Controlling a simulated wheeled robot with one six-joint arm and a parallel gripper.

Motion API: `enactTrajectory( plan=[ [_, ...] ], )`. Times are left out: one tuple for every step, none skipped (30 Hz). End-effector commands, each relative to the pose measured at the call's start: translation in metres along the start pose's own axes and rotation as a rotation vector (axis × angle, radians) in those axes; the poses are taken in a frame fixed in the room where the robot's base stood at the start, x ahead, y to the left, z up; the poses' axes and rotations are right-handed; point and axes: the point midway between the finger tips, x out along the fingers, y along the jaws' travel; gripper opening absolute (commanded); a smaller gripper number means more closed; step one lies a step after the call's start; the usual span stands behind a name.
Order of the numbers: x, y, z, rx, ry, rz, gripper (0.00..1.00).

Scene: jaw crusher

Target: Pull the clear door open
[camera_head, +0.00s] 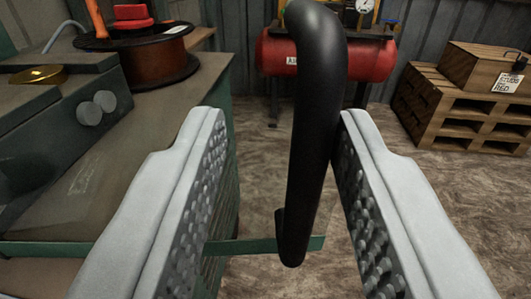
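A black curved bar handle (316,120) stands upright in the middle of the view, its lower end bent back. The clear door is hard to make out; a thin green strip (150,247) crossing low in the view behind the handle may be its edge. My gripper (279,118) is open, with one pale, studded finger on each side of the handle. The handle is nearer the right finger; I cannot tell whether they touch. A wide gap separates it from the left finger.
A green machine bench (215,85) at left carries a grey unit with knobs (98,107) and a brown spool (155,65). A red tank (385,60) stands behind. Wooden pallets (465,110) hold a crate (483,66) at right. Floor between is clear.

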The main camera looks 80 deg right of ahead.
Motion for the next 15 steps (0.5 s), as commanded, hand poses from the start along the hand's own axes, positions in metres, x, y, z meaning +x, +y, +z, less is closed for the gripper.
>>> enactTrajectory(
  plan=[
    [0.0001,0.0002,0.0001,0.0,0.0,0.001,0.34],
    [0.0001,0.0003,0.0001,0.0,0.0,0.001,0.34],
    [0.0001,0.0004,0.0001,0.0,0.0,0.001,0.34],
    [0.0001,0.0005,0.0002,0.0,0.0,0.001,0.34],
    [0.0001,0.0005,0.0002,0.0,0.0,0.001,0.34],
    [0.0002,0.0006,0.0002,0.0,0.0,0.001,0.34],
    [0.0002,0.0006,0.0002,0.0,0.0,0.001,0.34],
    [0.0002,0.0007,0.0002,0.0,0.0,0.002,0.34],
    [0.0002,0.0007,0.0003,0.0,0.0,0.002,0.34],
    [0.0002,0.0007,0.0003,0.0,0.0,0.002,0.34],
    [0.0002,0.0008,0.0003,0.0,0.0,0.002,0.34],
    [-0.0001,0.0008,0.0003,0.0,0.0,0.002,0.34],
    [-0.0006,0.0008,0.0003,0.0,0.0,0.002,0.34],
    [-0.0014,0.0007,0.0003,0.0,0.0,0.002,0.34],
    [-0.0031,0.0006,0.0003,0.0,0.0,0.001,0.34]
  ],
)
